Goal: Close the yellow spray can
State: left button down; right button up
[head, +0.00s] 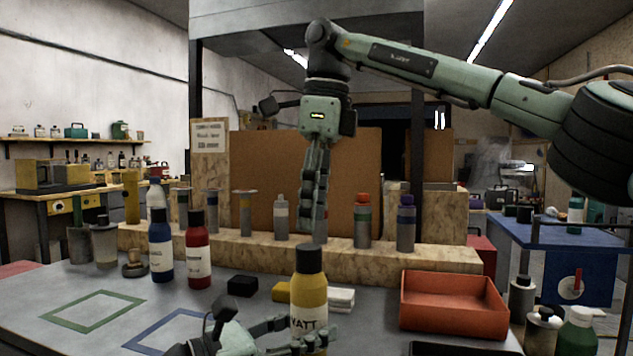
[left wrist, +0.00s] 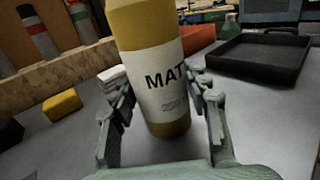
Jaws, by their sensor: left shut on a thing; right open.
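The yellow spray can (head: 309,292), with a white label and a dark top (head: 309,261), stands at the front middle of the table. In the left wrist view the can (left wrist: 153,85) is between the two fingers and leans slightly; its top is out of frame. My left gripper (head: 308,336) is shut on the lower part of the can, and its fingers also show in the left wrist view (left wrist: 165,100). My right gripper (head: 314,238) is open and points down, its tips near the can's top in the picture; the exact gap between them cannot be told. No separate cap is clearly visible.
A blue bottle (head: 161,252) and a red bottle (head: 198,256) stand left. Black (head: 242,286), yellow (head: 281,292) and white (head: 342,298) blocks lie behind the can. A red tray (head: 455,314) is right; a black tray (left wrist: 262,62) is nearby. A wooden ledge (head: 440,258) with several cans runs behind.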

jog(key=r, duration=0.5)
jog(key=shift+s+d+r, duration=0.1)
jog(key=shift+d+r, duration=0.25)
jog(key=shift+r, duration=0.05)
pick_arm(q)
jog(key=c, duration=0.7)
grip_release()
jog(key=v, duration=1.2)
